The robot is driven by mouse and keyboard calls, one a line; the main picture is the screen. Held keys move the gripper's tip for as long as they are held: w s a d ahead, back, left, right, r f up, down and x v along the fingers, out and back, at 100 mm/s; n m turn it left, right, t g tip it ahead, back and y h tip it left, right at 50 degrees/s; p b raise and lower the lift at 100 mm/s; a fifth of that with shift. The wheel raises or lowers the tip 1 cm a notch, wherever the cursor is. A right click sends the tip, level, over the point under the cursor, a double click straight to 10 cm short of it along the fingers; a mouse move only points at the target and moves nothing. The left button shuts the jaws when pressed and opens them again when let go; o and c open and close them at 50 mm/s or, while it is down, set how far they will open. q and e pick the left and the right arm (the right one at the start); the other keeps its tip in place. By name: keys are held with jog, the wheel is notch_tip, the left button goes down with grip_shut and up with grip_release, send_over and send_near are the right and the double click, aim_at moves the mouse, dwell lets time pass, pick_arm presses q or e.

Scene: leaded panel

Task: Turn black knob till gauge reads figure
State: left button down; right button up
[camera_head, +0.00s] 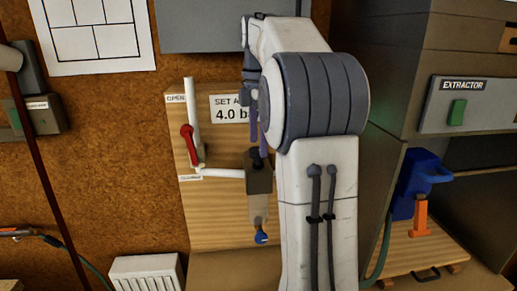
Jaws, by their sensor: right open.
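A wooden board (215,225) on the brown wall carries a grey regulator body (259,178) with a black knob (256,158) on its top and a blue piece at its lower end. My right gripper (258,132) is open just above the black knob, its purplish fingers pointing down. Whether they touch the knob I cannot tell. A sign (230,108) reads "SET A…" and "4.0 b…", its right part hidden by my right arm. No gauge face shows; my arm covers the board's right part. My left gripper is out of view.
A red lever (188,143) stands beside a white pipe left of the regulator, near an "OPEN" label. A grey cabinet with an "EXTRACTOR" switch box (470,105) and a blue vice (415,185) stand at right. A white ribbed box (147,272) is below.

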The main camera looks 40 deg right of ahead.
jog(key=shift+f, duration=0.95)
jog(key=c, duration=1.4)
jog(key=shift+m, duration=0.3)
